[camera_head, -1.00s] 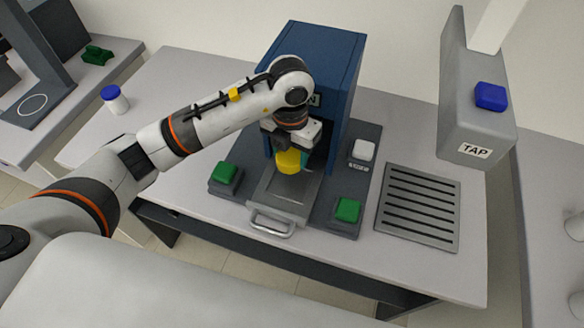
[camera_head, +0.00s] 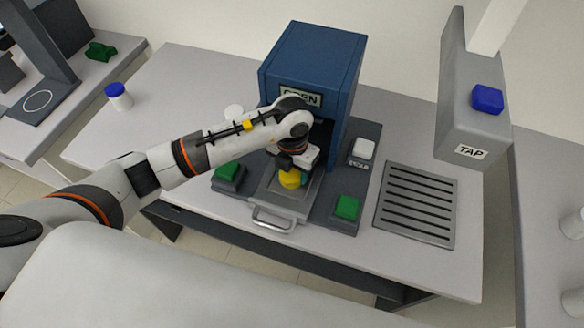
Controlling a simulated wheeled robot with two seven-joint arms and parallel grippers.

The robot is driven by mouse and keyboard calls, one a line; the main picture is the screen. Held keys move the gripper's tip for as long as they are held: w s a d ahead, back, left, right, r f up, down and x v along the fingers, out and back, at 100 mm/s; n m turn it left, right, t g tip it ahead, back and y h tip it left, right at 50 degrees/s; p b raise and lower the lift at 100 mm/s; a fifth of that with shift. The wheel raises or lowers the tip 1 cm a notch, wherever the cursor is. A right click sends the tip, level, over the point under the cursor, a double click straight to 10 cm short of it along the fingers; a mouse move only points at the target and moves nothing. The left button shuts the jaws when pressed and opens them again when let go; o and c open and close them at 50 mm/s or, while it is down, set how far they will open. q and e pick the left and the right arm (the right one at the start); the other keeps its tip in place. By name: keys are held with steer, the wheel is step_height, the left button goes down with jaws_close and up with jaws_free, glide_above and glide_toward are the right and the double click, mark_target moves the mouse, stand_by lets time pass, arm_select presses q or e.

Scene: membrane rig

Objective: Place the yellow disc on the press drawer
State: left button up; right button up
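The yellow disc (camera_head: 289,181) is between the fingers of my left gripper (camera_head: 293,172), low over the press drawer (camera_head: 276,203). The drawer is a grey metal tray with a front handle, pulled out from the blue press (camera_head: 316,62), whose sign reads OPEN. The gripper appears shut on the disc and hides its upper part. I cannot tell whether the disc touches the drawer. My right gripper is out of view.
Green buttons (camera_head: 347,207) flank the drawer, the left one (camera_head: 228,172) close to my arm. A white button (camera_head: 363,149) sits behind on the right. A slotted drain (camera_head: 417,203) lies under the grey TAP unit (camera_head: 470,123). A blue-capped bottle (camera_head: 118,97) stands left.

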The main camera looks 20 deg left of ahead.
mark_target(292, 171)
arm_select(q)
steer(key=o, duration=0.4)
steer(key=shift+c, duration=0.2)
steer(key=shift+r, duration=0.1)
steer(key=shift+r, duration=0.2)
step_height(292, 171, up, 12)
steer(key=b, duration=0.3)
steer(key=shift+f, duration=0.15)
